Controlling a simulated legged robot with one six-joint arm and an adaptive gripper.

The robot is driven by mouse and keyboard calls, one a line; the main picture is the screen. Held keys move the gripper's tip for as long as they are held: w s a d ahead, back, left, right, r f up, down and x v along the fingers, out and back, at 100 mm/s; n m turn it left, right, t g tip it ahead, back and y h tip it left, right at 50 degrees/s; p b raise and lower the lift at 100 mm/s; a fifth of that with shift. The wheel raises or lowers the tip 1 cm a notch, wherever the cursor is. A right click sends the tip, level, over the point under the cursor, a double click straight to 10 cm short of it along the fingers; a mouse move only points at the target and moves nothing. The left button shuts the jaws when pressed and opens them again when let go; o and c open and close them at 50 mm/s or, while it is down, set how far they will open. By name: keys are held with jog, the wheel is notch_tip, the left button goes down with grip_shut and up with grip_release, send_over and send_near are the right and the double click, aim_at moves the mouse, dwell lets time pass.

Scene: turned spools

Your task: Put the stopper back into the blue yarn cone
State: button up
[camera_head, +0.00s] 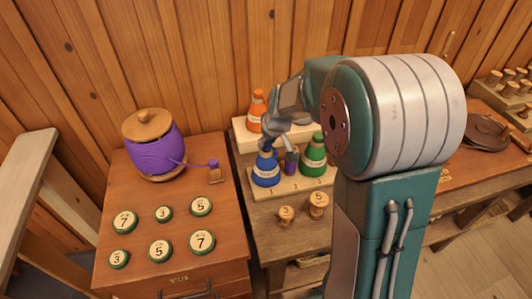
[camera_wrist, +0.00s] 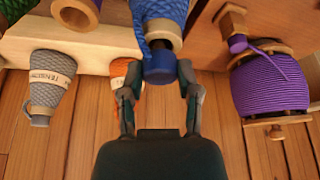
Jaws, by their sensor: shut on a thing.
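The blue yarn cone (camera_head: 266,172) stands in the front row of a stepped wooden rack, with a label round it. In the wrist view the blue cone (camera_wrist: 160,14) is at the top middle, its narrow end towards my gripper. My gripper (camera_wrist: 160,76) is shut on a dark blue stopper (camera_wrist: 160,68), held between the two fingertips. The stopper overlaps the cone's narrow end in that view; I cannot tell whether it touches or sits inside. In the head view my gripper (camera_head: 268,138) is just above the blue cone, and the stopper is not clear there.
A green cone (camera_head: 313,158) and a small purple piece (camera_head: 291,162) stand to the right of the blue cone. An orange cone (camera_head: 256,108) is on the step behind. A purple barrel (camera_head: 154,150) and several numbered discs (camera_head: 161,250) are on the left cabinet. Wooden spools (camera_head: 286,215) stand in front.

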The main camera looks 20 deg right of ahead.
jog(key=shift+f, duration=0.45)
jog(key=o, duration=0.8)
jog(key=shift+f, duration=0.1)
jog(key=shift+o, duration=1.2)
jog(key=shift+r, duration=4.55)
